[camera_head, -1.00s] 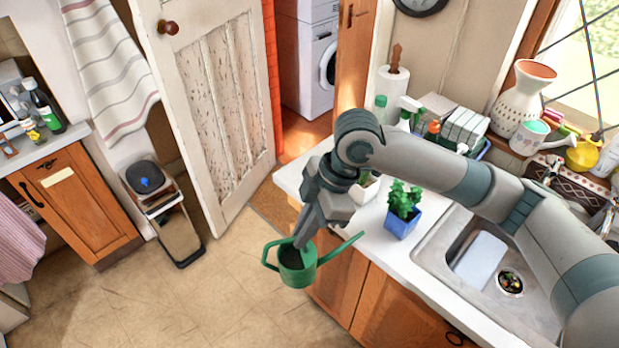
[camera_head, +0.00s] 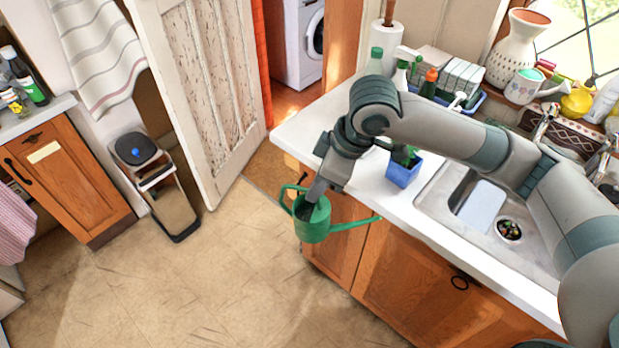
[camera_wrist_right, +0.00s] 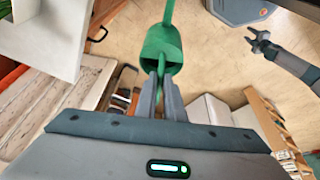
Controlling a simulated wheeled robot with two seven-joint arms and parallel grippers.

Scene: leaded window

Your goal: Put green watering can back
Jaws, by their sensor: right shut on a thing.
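The green watering can (camera_head: 313,222) hangs in the air in front of the counter's front edge, over the floor, with its spout pointing right. My right gripper (camera_head: 310,208) is shut on it from above, its fingers reaching to the can's rim. In the right wrist view the green can (camera_wrist_right: 160,48) sits at the fingertips of my right gripper (camera_wrist_right: 160,78). My left gripper (camera_wrist_right: 262,40) appears in the right wrist view, far off over the floor, with its two fingers apart. It is not in the head view.
The white counter (camera_head: 290,135) holds a blue pot (camera_head: 404,173) with a plant, partly hidden by my arm. A sink (camera_head: 450,215) lies to its right.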

